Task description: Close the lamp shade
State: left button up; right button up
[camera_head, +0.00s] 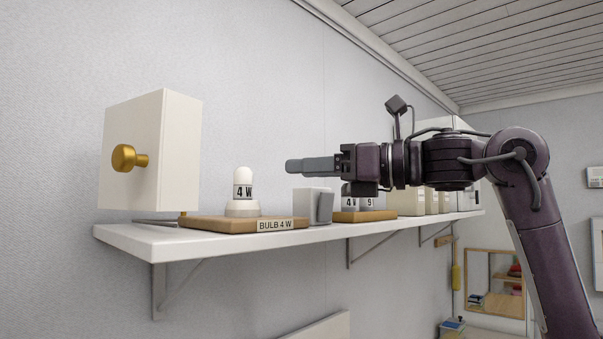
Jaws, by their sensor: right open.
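The lamp shade appears to be the white box-like cover (178,150) with a brass knob (124,158) on its front, at the left end of the shelf. It stands to the left of the white bulb (243,190) marked "4 W", so the bulb is uncovered. The bulb sits upright on a wooden base (215,223) labelled "BULB 4 W". My right gripper (296,166) is open and empty. It points left, right of the bulb and a little higher, apart from shade and bulb. My left gripper is out of view.
The white wall shelf (160,240) carries a grey switch-like block (316,206), a second wooden base (364,216) with number blocks, and pale boxes (406,202) farther along. The wall stands behind. The air between knob and gripper is free above the bulb.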

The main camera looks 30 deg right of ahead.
aim_at(149, 157)
jog(key=k+l, duration=0.35)
jog(key=l, duration=0.15)
jog(key=k+l, duration=0.75)
jog(key=l, duration=0.25)
